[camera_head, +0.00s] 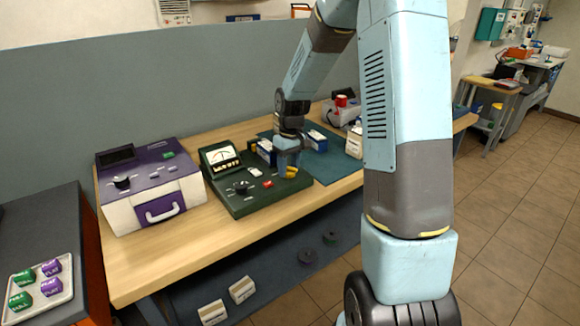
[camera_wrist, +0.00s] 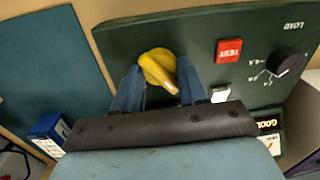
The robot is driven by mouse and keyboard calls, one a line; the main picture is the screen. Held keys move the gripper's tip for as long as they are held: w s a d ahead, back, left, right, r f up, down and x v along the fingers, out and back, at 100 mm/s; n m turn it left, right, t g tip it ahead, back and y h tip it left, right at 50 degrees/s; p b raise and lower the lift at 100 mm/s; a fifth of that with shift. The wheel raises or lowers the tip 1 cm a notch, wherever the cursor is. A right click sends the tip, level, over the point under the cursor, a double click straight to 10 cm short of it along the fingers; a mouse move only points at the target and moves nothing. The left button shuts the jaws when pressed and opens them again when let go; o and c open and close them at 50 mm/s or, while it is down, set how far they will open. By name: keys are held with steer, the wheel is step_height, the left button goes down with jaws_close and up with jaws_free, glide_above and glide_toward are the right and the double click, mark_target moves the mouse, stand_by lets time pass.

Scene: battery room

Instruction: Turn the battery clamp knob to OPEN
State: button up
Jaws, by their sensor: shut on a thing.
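The yellow clamp knob (camera_wrist: 157,66) is on the dark green tester panel (camera_wrist: 205,28). In the wrist view its pointer slants toward the lower right of the picture. My gripper (camera_wrist: 160,82) has its two blue fingers on either side of the knob and is shut on it. In the head view my gripper (camera_head: 286,160) reaches down to the right end of the green tester (camera_head: 240,205), with a bit of the yellow knob (camera_head: 291,173) showing below it. Any OPEN marking by the knob cannot be made out.
The tester also has a red TEST button (camera_wrist: 229,50), a white button (camera_wrist: 220,93) and a black LOAD dial (camera_wrist: 288,63). A white and purple unit (camera_head: 150,185) stands left of it on the bench.

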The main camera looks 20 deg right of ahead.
steer(key=shift+w+n, duration=0.15)
steer(key=shift+n, duration=0.55)
steer(key=o, duration=0.8)
steer(key=shift+r, duration=0.1)
steer(key=r, duration=1.3)
steer(key=shift+w+d+r, duration=0.25)
steer(key=shift+d, duration=0.15)
